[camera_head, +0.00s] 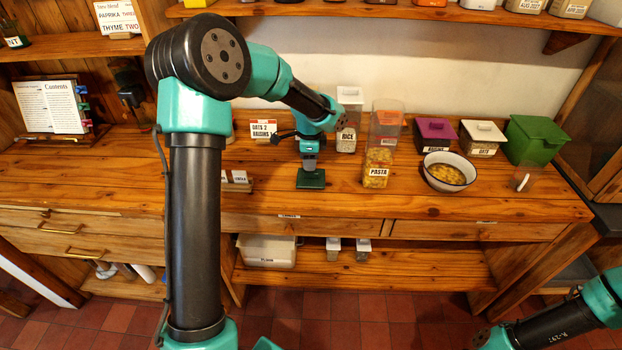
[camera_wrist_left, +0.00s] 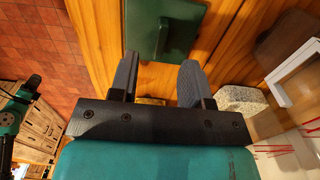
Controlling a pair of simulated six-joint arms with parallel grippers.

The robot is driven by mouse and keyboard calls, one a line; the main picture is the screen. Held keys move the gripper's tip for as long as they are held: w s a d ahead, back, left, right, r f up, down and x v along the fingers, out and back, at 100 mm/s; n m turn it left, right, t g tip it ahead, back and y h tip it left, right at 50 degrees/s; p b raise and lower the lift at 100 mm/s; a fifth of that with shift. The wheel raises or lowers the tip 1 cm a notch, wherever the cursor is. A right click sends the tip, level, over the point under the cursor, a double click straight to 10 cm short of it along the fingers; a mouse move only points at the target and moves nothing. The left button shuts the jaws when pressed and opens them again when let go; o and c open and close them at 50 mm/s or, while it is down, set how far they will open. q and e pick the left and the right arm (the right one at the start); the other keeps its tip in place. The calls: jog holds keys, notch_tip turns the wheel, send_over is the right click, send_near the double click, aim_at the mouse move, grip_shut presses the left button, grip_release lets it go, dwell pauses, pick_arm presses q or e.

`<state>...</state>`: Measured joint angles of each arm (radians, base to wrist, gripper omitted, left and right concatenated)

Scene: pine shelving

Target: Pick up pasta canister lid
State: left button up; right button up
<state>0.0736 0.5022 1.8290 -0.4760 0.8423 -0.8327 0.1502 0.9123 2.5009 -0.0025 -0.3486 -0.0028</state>
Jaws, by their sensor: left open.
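A flat dark-green lid (camera_head: 311,181) with a small handle lies on the wooden counter, left of the clear canister labelled PASTA (camera_head: 376,183). It also shows at the top of the left wrist view (camera_wrist_left: 150,42). The PASTA canister holds yellow pasta and no green lid shows on it. My left gripper (camera_head: 309,165) is just above or behind the lid, pointing down. In the left wrist view my left gripper (camera_wrist_left: 158,78) is open, with nothing between its fingers and the lid beyond the fingertips. My right arm shows at the lower right, but its gripper is not visible.
A RICE canister (camera_head: 347,140) stands behind the left gripper. A white bowl of food (camera_head: 448,183), a purple-lidded box (camera_head: 436,129) and a green box (camera_head: 534,140) stand to the right. A white card marked OATS 2 RAISINS (camera_head: 263,128) stands behind left. The front counter strip is mostly clear.

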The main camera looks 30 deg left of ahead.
aim_at(311, 176)
pick_arm(q)
jog(key=shift+f, duration=0.1)
jog(key=shift+w+d+f, duration=0.1)
jog(key=shift+f, duration=2.4)
jog(key=shift+c, duration=0.3)
grip_shut()
